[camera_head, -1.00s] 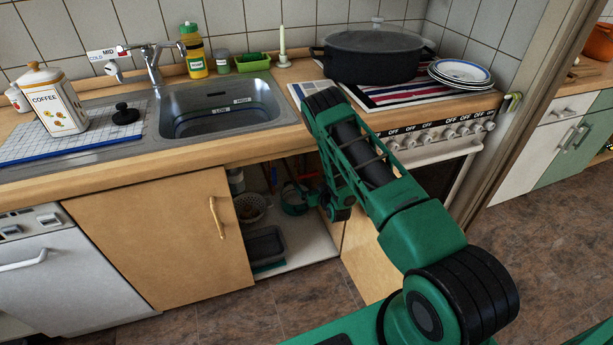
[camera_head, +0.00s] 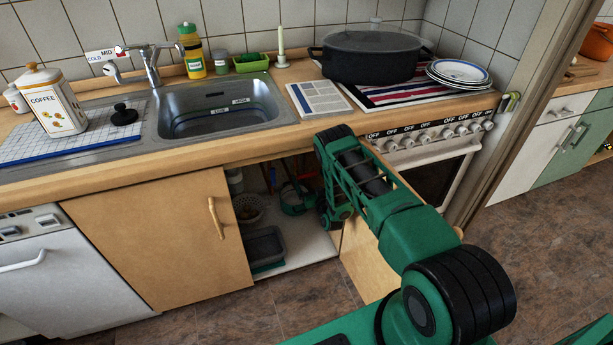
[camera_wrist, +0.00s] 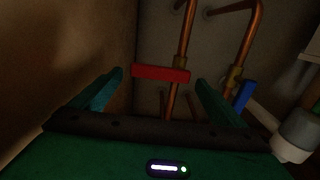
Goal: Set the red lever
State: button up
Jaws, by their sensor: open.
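The red lever (camera_wrist: 160,74) shows in the wrist view as a flat, roughly level bar in front of a copper pipe, inside the dark cupboard under the sink. My gripper (camera_wrist: 160,84) is open, with one green finger to the left of the lever and one to the right. The lever lies between the fingertips in the picture; I cannot tell how far away it is or whether they touch it.
A blue lever (camera_wrist: 244,96) sits on the second copper pipe (camera_wrist: 250,45), right of my gripper. A pale plastic drain pipe (camera_wrist: 293,137) is at the lower right. In the head view, a grey bin (camera_head: 264,246) and colander (camera_head: 248,207) stand left of my arm. The cupboard door (camera_head: 365,262) stands open.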

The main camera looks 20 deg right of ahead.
aim_at(307, 174)
jog(key=shift+w+d, duration=0.15)
jog(key=shift+w, duration=1.55)
jog(key=c, duration=1.5)
jog(key=shift+a, duration=0.2)
jog(key=shift+c, duration=0.2)
